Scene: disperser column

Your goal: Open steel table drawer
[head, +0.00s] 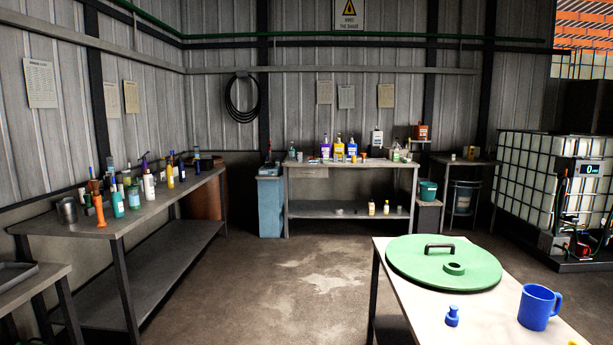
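A steel table (350,168) stands against the back wall, with a lower shelf under its top. A small drawer front (309,172) shows under the left part of its tabletop and looks shut. Any handle on it is too small to make out. Several bottles and small containers stand on the tabletop, among them a purple one (325,148) and a blue one (352,148). My gripper is not in view.
A long bench (132,222) with bottles runs along the left wall. A near table (400,285) with a green lid (443,262) and blue mug (538,307) stands at front right. A blue cabinet (271,205) adjoins the steel table's left. Open floor (300,265) lies between.

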